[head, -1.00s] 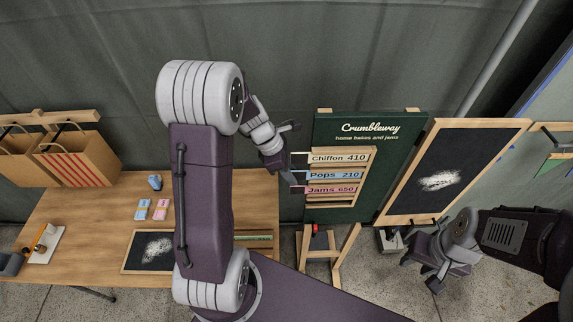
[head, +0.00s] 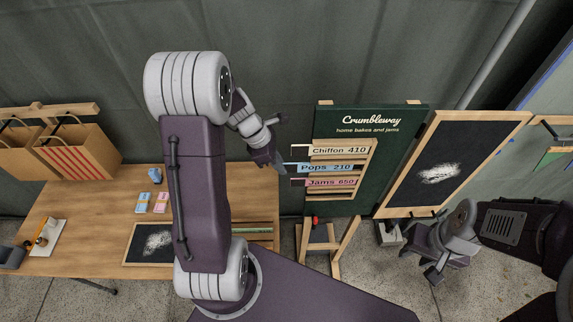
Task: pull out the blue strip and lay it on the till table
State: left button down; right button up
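The blue strip (head: 326,168), reading "Pops 210", sits in the middle slot of the green menu board (head: 385,170), between the cream "Chiffon 410" strip (head: 340,149) and the pink "Jams 650" strip (head: 331,182). The wooden till table (head: 90,215) stands at the left. My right gripper (head: 420,265) is open and empty, low at the right, away from the board.
The table holds blue and pink cards (head: 161,197), a small blue item (head: 155,175), a small chalkboard (head: 137,245) and paper bags (head: 85,155) at the back left. My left arm hides part of the table. A framed blackboard (head: 470,150) stands right of the menu board.

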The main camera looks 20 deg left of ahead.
pick_arm(q)
jog(key=s+a+p, duration=0.2)
jog(key=s+a, duration=0.4)
jog(key=a, duration=0.7)
jog(key=shift+s, duration=0.15)
dwell(0.7)
